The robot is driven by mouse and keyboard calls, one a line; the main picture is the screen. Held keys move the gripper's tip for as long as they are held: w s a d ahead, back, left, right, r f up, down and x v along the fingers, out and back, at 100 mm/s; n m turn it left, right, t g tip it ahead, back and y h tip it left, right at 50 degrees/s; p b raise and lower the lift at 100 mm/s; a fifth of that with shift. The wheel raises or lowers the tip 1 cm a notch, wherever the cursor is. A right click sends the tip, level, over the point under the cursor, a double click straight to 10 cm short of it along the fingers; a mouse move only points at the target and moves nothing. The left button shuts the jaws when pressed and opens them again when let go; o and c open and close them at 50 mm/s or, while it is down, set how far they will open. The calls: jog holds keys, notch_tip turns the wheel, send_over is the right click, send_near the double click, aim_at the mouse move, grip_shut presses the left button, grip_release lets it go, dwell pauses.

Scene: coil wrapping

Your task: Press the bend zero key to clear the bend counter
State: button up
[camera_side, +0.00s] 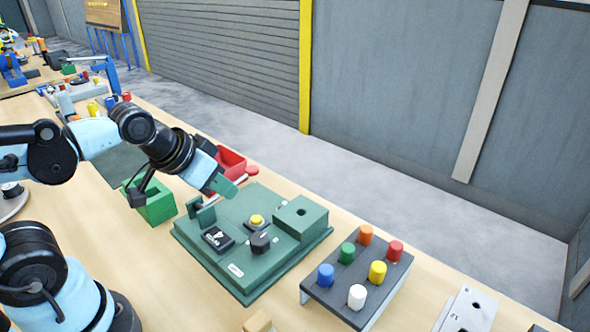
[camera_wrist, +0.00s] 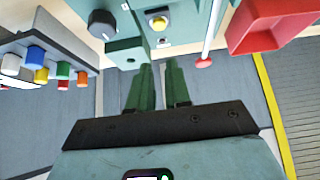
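The green coil-wrapping fixture (camera_side: 240,285) lies on the wooden table. A yellow push button (camera_side: 257,220) stands on a small dark base near its middle; it also shows at the top of the wrist view (camera_wrist: 159,22). I cannot read a label naming it as the bend zero key. My gripper (camera_side: 226,187), with green fingers, is above the back left of the fixture, apart from the button. In the wrist view the fingers (camera_wrist: 159,75) stand slightly apart with nothing between them.
A black knob (camera_side: 260,243) and a green block with a hole (camera_side: 301,213) are beside the button. A lever with a red knob (camera_side: 252,170) and a red bin (camera_side: 230,160) are behind. A green bin (camera_side: 158,207) and a rack of coloured pegs (camera_side: 335,298) flank the fixture.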

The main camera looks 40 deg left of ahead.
grip_shut()
dwell(1.0)
jog(key=m+t+y, duration=0.1)
jog(key=m+t, duration=0.1)
jog(key=m, duration=0.6)
send_over(254, 221)
jog(key=shift+f, duration=0.1)
jog(key=shift+f, duration=4.25)
jog(key=shift+f, duration=0.2)
